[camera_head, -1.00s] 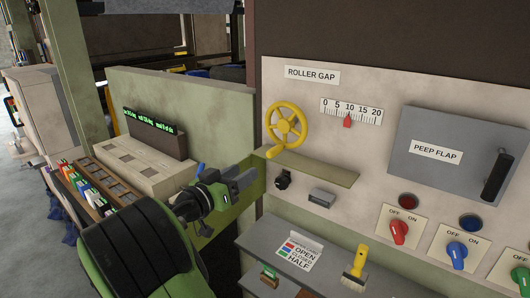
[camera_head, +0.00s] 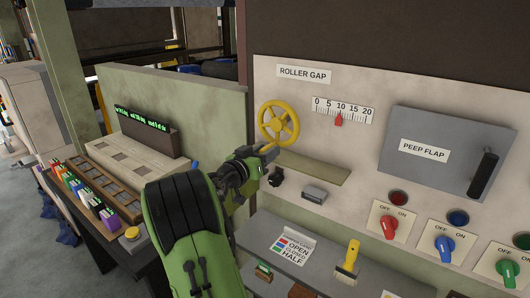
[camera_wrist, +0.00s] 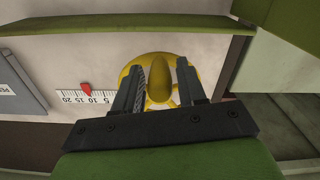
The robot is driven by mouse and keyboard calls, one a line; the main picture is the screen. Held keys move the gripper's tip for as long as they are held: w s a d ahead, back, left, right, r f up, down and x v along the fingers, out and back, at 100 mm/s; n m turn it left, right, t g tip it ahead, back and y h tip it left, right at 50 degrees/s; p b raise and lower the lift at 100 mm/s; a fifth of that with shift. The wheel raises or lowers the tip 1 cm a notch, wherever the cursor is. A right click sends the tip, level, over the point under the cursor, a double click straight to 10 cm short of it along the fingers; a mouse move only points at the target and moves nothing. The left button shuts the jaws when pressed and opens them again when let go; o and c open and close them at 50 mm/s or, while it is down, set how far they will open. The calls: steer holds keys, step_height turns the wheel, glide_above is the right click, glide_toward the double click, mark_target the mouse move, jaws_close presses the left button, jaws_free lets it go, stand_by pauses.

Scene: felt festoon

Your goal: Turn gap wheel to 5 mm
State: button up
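The yellow gap wheel (camera_head: 292,127) is on the cream panel under the ROLLER GAP label (camera_head: 304,74). The scale (camera_head: 357,112) right of it runs from 0 to 20, and its red pointer (camera_head: 338,121) stands at about 10. My gripper (camera_head: 268,150) is at the wheel's lower edge. In the wrist view, my gripper (camera_wrist: 158,68) is open, with one finger on each side of the wheel's yellow handle knob (camera_wrist: 160,80). Narrow gaps seem to show beside the knob. The scale appears upside down there (camera_wrist: 78,97).
A narrow olive ledge (camera_head: 315,167) juts out below the wheel, with a black knob (camera_head: 276,177) and a grey box (camera_head: 314,193) beneath it. The peep flap (camera_head: 440,155) and several coloured switches are to the right. A shelf (camera_head: 262,232) with a brush (camera_head: 348,262) lies below.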

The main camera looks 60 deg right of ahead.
mark_target(296, 130)
jaws_close()
steer(key=s+n+p, duration=0.1)
steer(key=n, duration=0.2)
steer(key=s+r+n+p, duration=0.1)
steer(key=n, duration=0.1)
steer(key=s+r+n+p, duration=0.1)
steer(key=s+n, duration=0.1)
steer(key=n, duration=0.1)
steer(key=shift+s+a+n, duration=0.1)
steer(key=shift+a+n, duration=0.2)
steer(key=shift+a, duration=0.05)
steer(key=n+p, duration=0.1)
steer(key=s+r+n+p, duration=0.1)
steer(key=shift+n+p, duration=0.3)
steer(key=shift+p, duration=0.1)
steer(key=n+p, duration=0.1)
steer(key=r+n+p, duration=0.1)
steer(key=shift+s+a+r+n+p, duration=0.1)
steer(key=shift+s+r+n+p, duration=0.2)
steer(key=shift+n+p, duration=0.1)
steer(key=n+p, duration=0.1)
steer(key=p, duration=0.1)
steer(key=r+n+p, duration=0.1)
steer(key=n+p, duration=0.1)
steer(key=shift+s+r+n, duration=0.15)
steer(key=shift+r+n, duration=0.15)
